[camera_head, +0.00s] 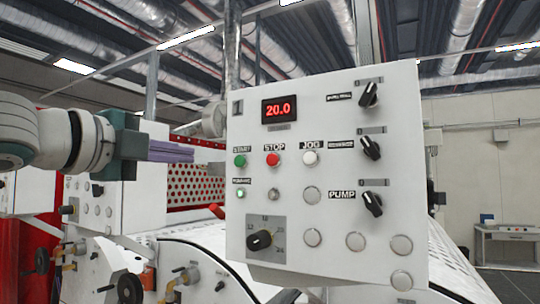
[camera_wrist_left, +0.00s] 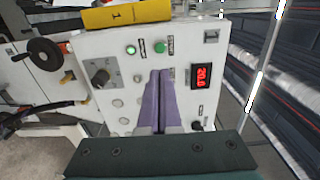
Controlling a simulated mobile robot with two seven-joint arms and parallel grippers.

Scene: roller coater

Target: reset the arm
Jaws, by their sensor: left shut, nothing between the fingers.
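My left gripper (camera_head: 192,152) comes in from the left in the head view, its purple fingers together and empty. They point toward the white control panel (camera_head: 290,190), left of its edge in the picture. In the left wrist view the shut fingers (camera_wrist_left: 160,72) point at the panel face (camera_wrist_left: 85,50); contact cannot be told. The panel has a red display (camera_head: 281,110) reading 20.0, a green START button (camera_head: 240,160), a red STOP button (camera_head: 273,159) and a white JOG button (camera_head: 310,157). A small green lamp (camera_head: 241,193) is lit. My right gripper is not in view.
Several black knobs (camera_head: 369,95) stick out along the panel's right side, and a dial (camera_head: 260,240) sits lower left. A red perforated guard (camera_head: 195,187) and white machine housing stand behind. A yellow plate (camera_wrist_left: 125,14) shows at the top of the left wrist view.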

